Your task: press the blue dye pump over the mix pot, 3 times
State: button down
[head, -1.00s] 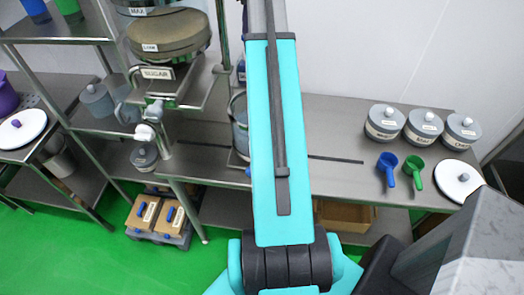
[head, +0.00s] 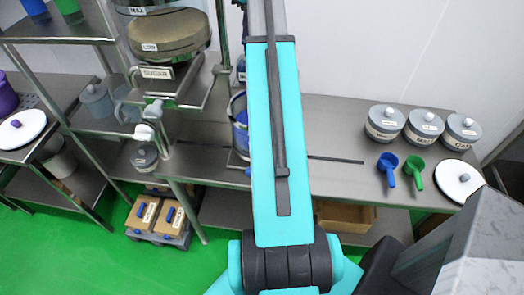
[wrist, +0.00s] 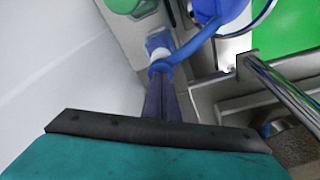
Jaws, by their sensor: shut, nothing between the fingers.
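The blue dye pump (wrist: 160,67) shows in the wrist view, with a white collar and a blue bottle below. Its long blue spout reaches right over the mix pot (wrist: 251,24), which holds blue liquid (wrist: 213,8). My gripper (wrist: 161,82) is shut and empty, its fingertips at the top of the pump head and seemingly touching it. How far the pump is pushed down I cannot tell. In the head view the mix pot (head: 234,112) shows partly, with blue inside. My arm hides the gripper there.
A green container (wrist: 130,5) stands beside the pump in the wrist view. A metal rail (wrist: 280,88) runs at the right. Several lidded canisters (head: 424,126), a blue scoop (head: 388,168) and a green scoop (head: 414,171) are on the bench's right. The shelf with the sugar container stands left.

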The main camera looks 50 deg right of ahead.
jog(key=shift+w+p+v, duration=0.25)
jog(key=shift+p+v, duration=0.55)
jog(key=shift+v, duration=0.3)
jog(key=shift+s+b+x, duration=0.25)
jog(key=shift+b+x, duration=0.1)
jog(key=shift+x, duration=0.8)
jog(key=shift+r, duration=0.1)
dwell(0.5)
jog(key=shift+w+p+v, duration=0.2)
jog(key=shift+p+v, duration=0.6)
jog(key=shift+v, duration=0.25)
jog(key=shift+s+b+x, duration=0.25)
jog(key=shift+b+x, duration=0.1)
jog(key=shift+x, duration=0.8)
dwell(0.4)
jog(key=shift+r, duration=0.1)
jog(key=shift+w+p+v, duration=0.2)
jog(key=shift+p+v, duration=0.6)
jog(key=shift+v, duration=0.2)
